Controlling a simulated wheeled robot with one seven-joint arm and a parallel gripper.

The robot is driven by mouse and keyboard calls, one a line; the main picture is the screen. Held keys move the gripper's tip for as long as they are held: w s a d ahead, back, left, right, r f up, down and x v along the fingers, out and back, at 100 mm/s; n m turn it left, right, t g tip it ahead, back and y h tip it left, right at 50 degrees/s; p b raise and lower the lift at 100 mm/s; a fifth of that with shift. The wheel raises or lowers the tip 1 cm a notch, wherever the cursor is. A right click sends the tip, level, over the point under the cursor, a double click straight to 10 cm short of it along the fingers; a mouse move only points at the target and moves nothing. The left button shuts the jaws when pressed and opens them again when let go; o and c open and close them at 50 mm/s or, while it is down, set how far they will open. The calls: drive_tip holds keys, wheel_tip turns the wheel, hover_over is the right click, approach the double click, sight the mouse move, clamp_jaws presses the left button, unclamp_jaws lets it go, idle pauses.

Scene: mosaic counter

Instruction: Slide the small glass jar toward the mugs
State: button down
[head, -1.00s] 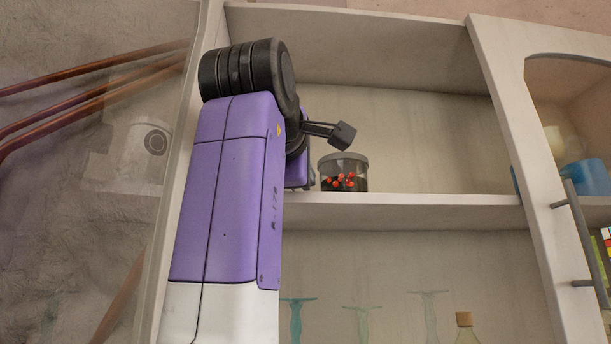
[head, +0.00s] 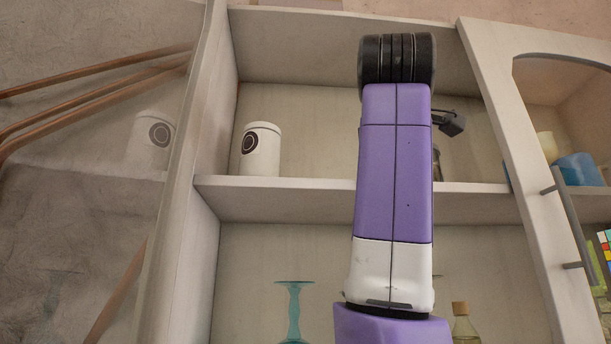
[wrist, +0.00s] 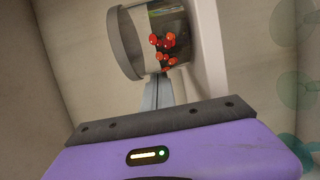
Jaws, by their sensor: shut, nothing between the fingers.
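The small glass jar (wrist: 165,38) has a grey lid and dark contents with red berry-like bits. In the wrist view it lies sideways in the picture, just beyond my fingertips. In the head view my arm hides most of the jar (head: 437,165), which stands on the upper shelf. My gripper (wrist: 160,84) is shut and empty, its fingertips at the jar's side; I cannot tell whether they touch. In the head view my arm hides the fingers. A blue mug (head: 578,169) and a cream mug-like item (head: 547,146) stand in the compartment at right.
A white canister (head: 260,152) with a dark round mark stands at the shelf's left. An upright divider (head: 497,110) separates the shelf (head: 290,197) from the mugs' compartment. A teal glass (head: 294,308) and a corked bottle (head: 462,325) stand below. The shelf between canister and arm is clear.

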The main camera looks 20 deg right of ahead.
drive_tip(key=shift+s+d, duration=0.2)
drive_tip(key=shift+d, duration=0.3)
drive_tip(key=shift+s+d, duration=0.2)
drive_tip(key=shift+d, duration=0.25)
drive_tip(key=b+v, duration=0.3)
drive_tip(key=v, duration=0.4)
drive_tip(key=shift+s+a, duration=0.25)
drive_tip(key=shift+s, duration=0.1)
drive_tip(key=shift+s, duration=0.1)
